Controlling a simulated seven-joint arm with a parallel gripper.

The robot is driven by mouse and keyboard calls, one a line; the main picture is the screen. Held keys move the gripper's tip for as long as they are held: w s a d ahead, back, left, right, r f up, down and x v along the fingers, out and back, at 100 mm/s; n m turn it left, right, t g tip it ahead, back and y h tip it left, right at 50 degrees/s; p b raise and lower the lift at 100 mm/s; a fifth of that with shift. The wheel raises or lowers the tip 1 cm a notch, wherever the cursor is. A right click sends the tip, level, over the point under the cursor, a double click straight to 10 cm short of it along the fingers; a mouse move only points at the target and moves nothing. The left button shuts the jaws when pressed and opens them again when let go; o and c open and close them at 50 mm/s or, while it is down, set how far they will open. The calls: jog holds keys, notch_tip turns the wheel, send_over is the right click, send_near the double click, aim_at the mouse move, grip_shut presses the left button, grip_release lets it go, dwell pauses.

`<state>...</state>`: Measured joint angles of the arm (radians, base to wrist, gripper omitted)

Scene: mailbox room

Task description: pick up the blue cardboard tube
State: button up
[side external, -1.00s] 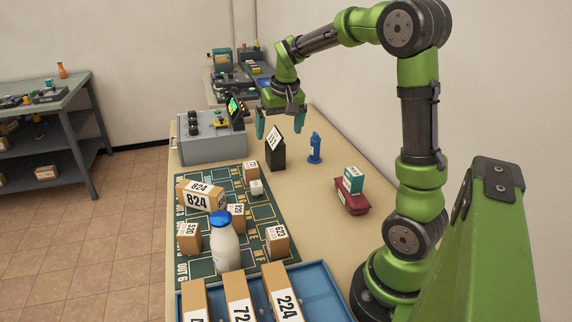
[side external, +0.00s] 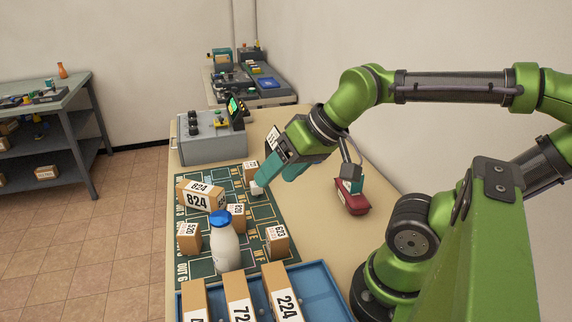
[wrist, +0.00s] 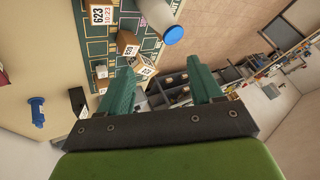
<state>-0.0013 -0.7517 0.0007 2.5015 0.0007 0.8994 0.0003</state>
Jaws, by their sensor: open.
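A slim blue tube-like object (wrist: 37,112) shows at the left of the wrist view, on the beige table away from my fingers. I cannot tell whether it is cardboard. In the side view my arm and gripper hide the spot where it stood. My gripper (side external: 277,177) is open, with nothing seen held, and tilted over the right edge of the green mat. In the wrist view its two teal fingers (wrist: 163,82) stand apart, with the mat's parcels, a shelf and the floor beyond them.
Several parcels, including box 824 (side external: 196,198), and a white bottle with a blue cap (side external: 225,248) stand on the green mat (side external: 198,268). A dark red object (side external: 352,198) lies right of my gripper. A grey control box (side external: 205,143) stands behind. A blue tray (side external: 322,293) is in front.

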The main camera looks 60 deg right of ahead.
jog(key=w+d+f+m+g+h, duration=0.1)
jog(key=w+d+m, duration=0.3)
jog(key=d, duration=0.6)
jog(key=w+d+f+m+g+h, duration=0.15)
jog(key=w+d, duration=0.35)
jog(key=d, duration=0.5)
jog(key=d+f+g+h, duration=0.2)
jog(key=d+f, duration=0.1)
jog(key=d, duration=2.1)
jog(key=shift+n, duration=0.45)
jog(key=x, duration=1.1)
jog(key=shift+w, duration=0.3)
jog(key=shift+x, duration=2.8)
jog(key=shift+d+r, duration=0.1)
jog(key=shift+d, duration=0.05)
jog(key=c, duration=1)
